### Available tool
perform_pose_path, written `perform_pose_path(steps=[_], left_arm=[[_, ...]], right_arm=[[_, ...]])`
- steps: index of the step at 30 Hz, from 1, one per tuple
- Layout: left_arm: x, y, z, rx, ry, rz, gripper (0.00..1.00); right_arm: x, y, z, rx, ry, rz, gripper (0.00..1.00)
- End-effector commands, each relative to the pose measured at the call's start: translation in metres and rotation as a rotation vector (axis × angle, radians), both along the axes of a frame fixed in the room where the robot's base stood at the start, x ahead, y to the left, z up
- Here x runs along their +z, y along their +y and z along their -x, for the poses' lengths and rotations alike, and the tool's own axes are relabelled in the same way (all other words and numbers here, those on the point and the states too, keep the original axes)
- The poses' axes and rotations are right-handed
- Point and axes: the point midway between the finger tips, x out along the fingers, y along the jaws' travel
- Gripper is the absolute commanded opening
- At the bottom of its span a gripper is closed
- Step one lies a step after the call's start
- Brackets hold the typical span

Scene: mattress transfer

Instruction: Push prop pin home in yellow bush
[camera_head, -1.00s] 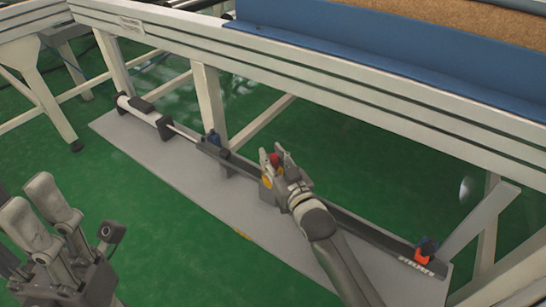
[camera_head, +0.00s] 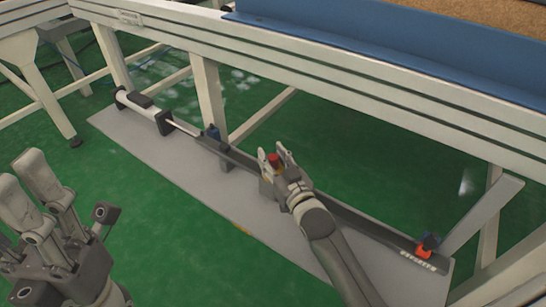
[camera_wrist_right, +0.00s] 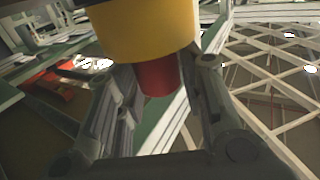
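The red prop pin (camera_head: 273,160) shows between the fingers of my right gripper (camera_head: 276,158), over the dark rail. A little of the yellow bush (camera_head: 267,179) shows just below it, mostly covered by the gripper. In the right wrist view the yellow bush (camera_wrist_right: 147,32) fills the top, and the red pin (camera_wrist_right: 157,76) sticks out of it between the two fingers. The fingers stand apart, with a visible gap on the pin's right side. How deep the pin sits is hidden. My left gripper (camera_head: 25,180) is open and empty at the lower left, far from the rail.
The dark rail (camera_head: 350,218) lies on a grey plate (camera_head: 205,180) on the green floor. The white frame (camera_head: 320,80) with a blue panel stands above and behind. Open floor lies in front.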

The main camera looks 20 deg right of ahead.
Motion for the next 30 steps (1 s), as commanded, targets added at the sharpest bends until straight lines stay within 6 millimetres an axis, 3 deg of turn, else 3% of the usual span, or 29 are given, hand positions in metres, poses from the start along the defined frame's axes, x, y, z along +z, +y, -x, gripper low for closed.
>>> perform_pose_path(steps=[3, 16, 30], left_arm=[[0.0, 0.0, 0.001, 0.0, -0.002, 0.001, 0.4], [-0.002, 0.0, 0.0, 0.0, 0.004, -0.001, 0.4], [-0.002, 0.0, 0.0, 0.0, 0.003, 0.0, 0.4]], right_arm=[[0.0, 0.0, 0.0, 0.0, 0.0, 0.0, 0.53], [-0.002, -0.001, 0.008, 0.0, 0.005, 0.001, 0.53], [-0.002, -0.011, 0.083, 0.0, 0.004, 0.0, 0.53]])
